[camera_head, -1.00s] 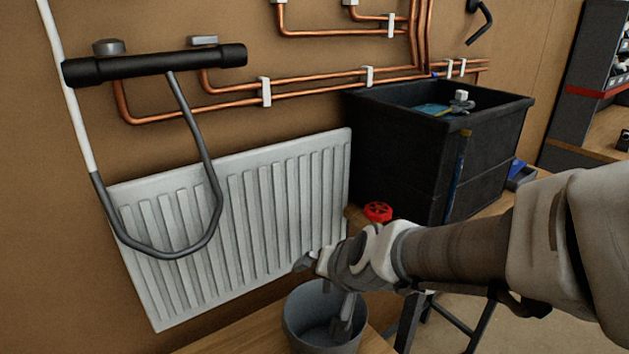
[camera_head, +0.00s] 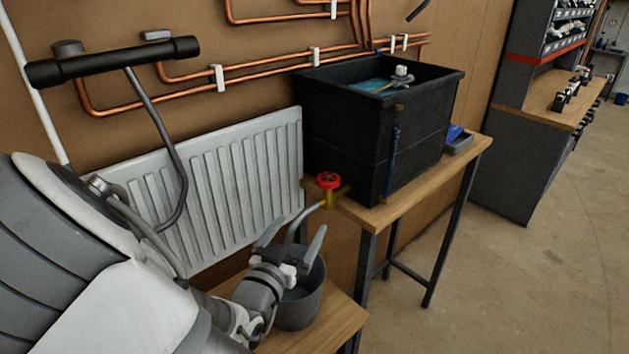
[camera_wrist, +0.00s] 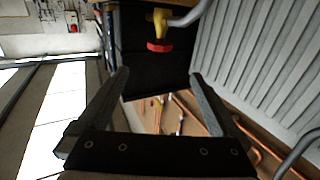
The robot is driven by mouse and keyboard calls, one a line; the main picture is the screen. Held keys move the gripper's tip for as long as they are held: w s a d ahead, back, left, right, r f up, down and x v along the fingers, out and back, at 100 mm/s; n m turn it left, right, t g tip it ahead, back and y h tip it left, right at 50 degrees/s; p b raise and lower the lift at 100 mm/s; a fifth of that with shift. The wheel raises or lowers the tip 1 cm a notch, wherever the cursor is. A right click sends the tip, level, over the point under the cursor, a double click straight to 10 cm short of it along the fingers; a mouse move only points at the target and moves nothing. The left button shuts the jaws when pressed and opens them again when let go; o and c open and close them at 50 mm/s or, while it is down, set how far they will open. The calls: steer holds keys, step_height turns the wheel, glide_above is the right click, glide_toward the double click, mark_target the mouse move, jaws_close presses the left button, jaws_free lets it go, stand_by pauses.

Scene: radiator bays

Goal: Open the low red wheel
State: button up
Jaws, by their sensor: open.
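A grey pipe curves down from the valve toward a grey bucket (camera_head: 302,303). My gripper (camera_head: 291,241) is open and empty, over the bucket, below and to the left of the wheel and apart from it. In the wrist view the red wheel (camera_wrist: 159,47) shows at the top, beyond the open fingers (camera_wrist: 158,80), with the yellow valve body above it.
The black tank (camera_head: 345,140) with water stands on the wooden bench (camera_head: 440,172). A white radiator (camera_head: 235,170) and copper pipes (camera_head: 265,74) are on the wall behind. The bucket stands on a lower wooden surface (camera_head: 335,322). The floor at right is clear.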

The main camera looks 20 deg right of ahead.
mark_target(324, 187)
steer(key=p+x, duration=0.2)
steer(key=x, duration=1.5)
steer(key=shift+w+d, duration=0.1)
steer(key=shift+d, duration=0.1)
steer(key=c, duration=1.3)
